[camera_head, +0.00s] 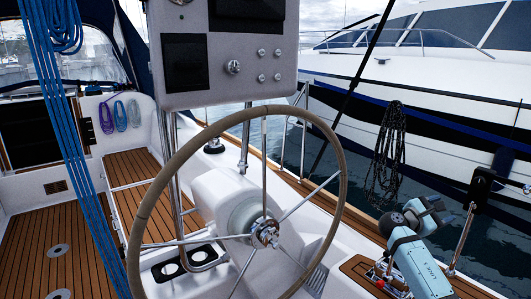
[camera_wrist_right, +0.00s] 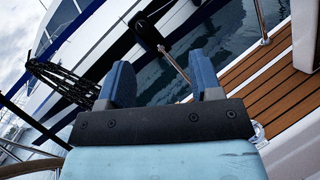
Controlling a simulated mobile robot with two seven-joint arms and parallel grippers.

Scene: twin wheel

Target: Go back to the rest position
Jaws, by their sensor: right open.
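My right gripper (camera_wrist_right: 160,62) is open and empty in the right wrist view, its two blue fingers apart with nothing between them. In the head view my light blue right arm stands at the lower right, with the right gripper (camera_head: 442,209) at its upper end, right of the steering wheel and apart from it. The large steering wheel (camera_head: 154,188) has a tan rim and metal spokes and fills the middle of the head view. A bit of brown rim (camera_wrist_right: 30,168) shows at the lower left of the wrist view. My left gripper is not in view.
A grey instrument console (camera_head: 205,70) stands behind the wheel. Blue ropes (camera_head: 75,150) hang at the left. A dark rope coil (camera_head: 387,150) hangs near the gripper. A black-headed metal post (camera_head: 465,225) stands right of my arm. A white yacht (camera_head: 440,75) lies across the water.

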